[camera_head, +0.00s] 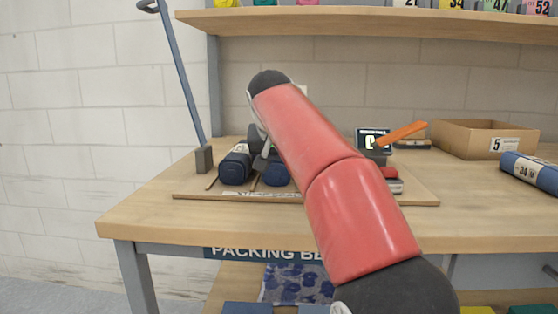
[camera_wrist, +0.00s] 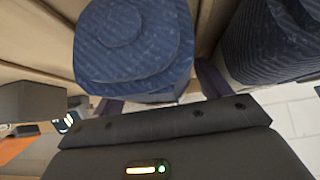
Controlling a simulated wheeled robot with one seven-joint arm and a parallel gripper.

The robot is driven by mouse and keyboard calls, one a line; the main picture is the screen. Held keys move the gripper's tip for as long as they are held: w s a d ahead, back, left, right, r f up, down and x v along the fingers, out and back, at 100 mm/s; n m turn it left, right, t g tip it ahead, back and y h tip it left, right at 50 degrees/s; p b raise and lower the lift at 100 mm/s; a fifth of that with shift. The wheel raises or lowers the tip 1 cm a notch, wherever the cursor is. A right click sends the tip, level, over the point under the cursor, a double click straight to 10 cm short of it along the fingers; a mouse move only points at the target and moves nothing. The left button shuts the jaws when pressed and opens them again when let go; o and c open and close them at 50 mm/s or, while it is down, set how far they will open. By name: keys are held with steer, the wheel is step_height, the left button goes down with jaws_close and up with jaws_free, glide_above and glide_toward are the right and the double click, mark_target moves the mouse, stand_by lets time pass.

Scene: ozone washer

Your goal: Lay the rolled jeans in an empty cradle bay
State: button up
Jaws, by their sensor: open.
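Two dark blue rolled jeans lie side by side in bays of the wooden cradle board (camera_head: 190,196) on the bench. The left roll (camera_head: 236,166) also shows at the right of the wrist view (camera_wrist: 268,42). The other roll (camera_head: 277,174) is partly behind my arm and fills the upper middle of the wrist view (camera_wrist: 132,50). My gripper (camera_wrist: 158,95) is open, with one finger on each side of the near end of this middle roll. I cannot tell whether the fingers touch it. Another roll, labelled 34 (camera_head: 532,171), lies at the bench's right. My arm hides the board's middle.
A small display (camera_head: 373,141) and an orange-handled tool (camera_head: 402,133) stand at the board's right side. A cardboard box labelled 5 (camera_head: 478,139) is behind. A grey post (camera_head: 181,78) rises at left. A shelf (camera_head: 370,22) overhangs the back.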

steer(key=p+v, duration=0.2)
steer(key=v, duration=1)
steer(key=shift+r, duration=0.1)
